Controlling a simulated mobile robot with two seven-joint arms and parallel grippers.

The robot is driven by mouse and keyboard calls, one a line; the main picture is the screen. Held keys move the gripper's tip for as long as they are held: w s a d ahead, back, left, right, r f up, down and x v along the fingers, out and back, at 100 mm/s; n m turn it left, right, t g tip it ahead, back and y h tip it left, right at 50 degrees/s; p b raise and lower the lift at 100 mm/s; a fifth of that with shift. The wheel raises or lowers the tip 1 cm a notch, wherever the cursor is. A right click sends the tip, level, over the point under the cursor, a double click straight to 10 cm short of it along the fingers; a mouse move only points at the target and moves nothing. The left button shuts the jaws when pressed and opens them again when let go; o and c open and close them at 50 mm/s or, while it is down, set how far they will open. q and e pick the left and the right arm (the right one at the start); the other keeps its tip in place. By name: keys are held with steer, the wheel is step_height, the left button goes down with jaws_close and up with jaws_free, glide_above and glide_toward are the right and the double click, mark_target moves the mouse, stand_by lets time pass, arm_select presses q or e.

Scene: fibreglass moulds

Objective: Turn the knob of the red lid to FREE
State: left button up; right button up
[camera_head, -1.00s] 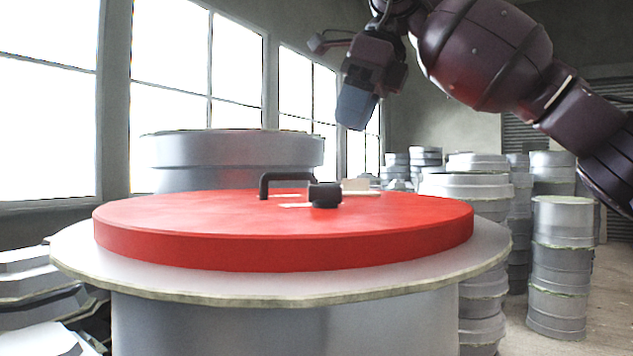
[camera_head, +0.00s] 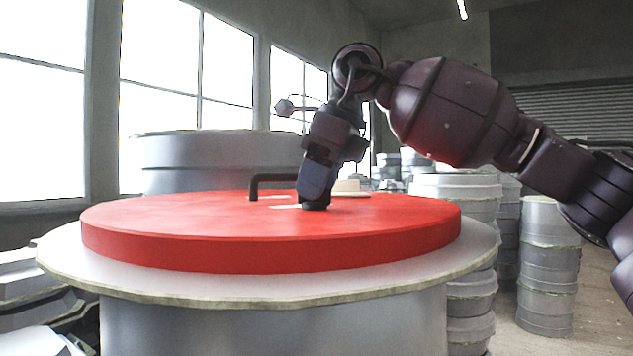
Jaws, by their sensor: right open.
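The red lid (camera_head: 230,235) lies flat on a grey round mould with a wide flange (camera_head: 200,286). A black bar handle (camera_head: 270,178) stands on the lid left of the knob. The black knob (camera_head: 316,206) is mostly hidden; only its lower edge shows below my right gripper. My right gripper (camera_head: 314,200) points down at the knob, with its fingertips at or around it; I cannot tell if they touch. The right jaws are open. Pale label patches (camera_head: 287,206) lie beside the knob, too small to read. My left gripper is not in view.
A large grey mould (camera_head: 215,160) stands behind the lid. Stacks of grey moulds (camera_head: 547,265) stand at the right, and more grey pieces (camera_head: 30,280) lie at the lower left. The lid's front is clear.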

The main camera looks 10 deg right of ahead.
steer(key=shift+f, duration=0.1)
jaws_close()
